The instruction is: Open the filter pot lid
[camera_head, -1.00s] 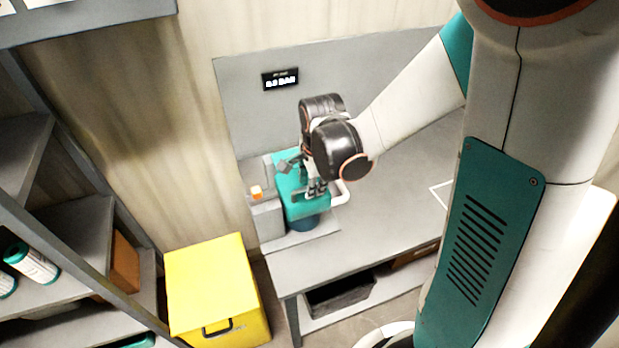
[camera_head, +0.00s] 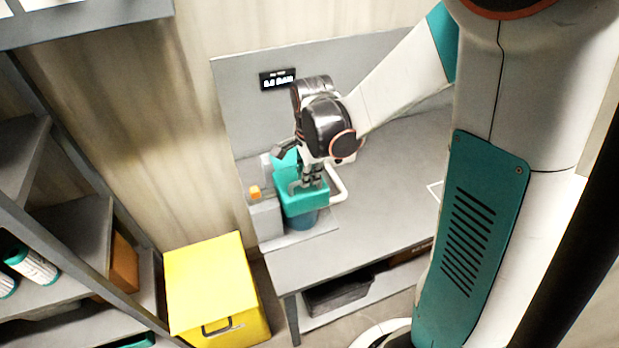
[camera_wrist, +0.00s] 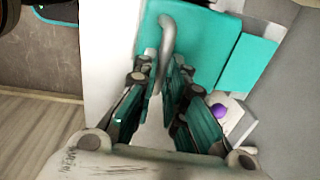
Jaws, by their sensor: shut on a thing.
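The filter pot (camera_head: 302,219) has a dark blue-teal body and stands on the bench in the head view. Its teal lid (camera_head: 312,198) is at the top, partly hidden by my gripper (camera_head: 308,180). In the wrist view, the teal lid (camera_wrist: 205,45) fills the upper middle, with a grey bar handle (camera_wrist: 168,35) running across it. My gripper (camera_wrist: 165,95) is shut on the handle, whose near end lies between the fingers. I cannot tell how far the lid is lifted or tilted.
A grey box with an orange knob (camera_head: 254,192) stands left of the pot. A white pipe (camera_head: 340,188) curves at its right. A small display (camera_head: 278,79) is on the grey back panel. A yellow bin (camera_head: 212,285) stands below left. The bench (camera_head: 385,185) is clear to the right.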

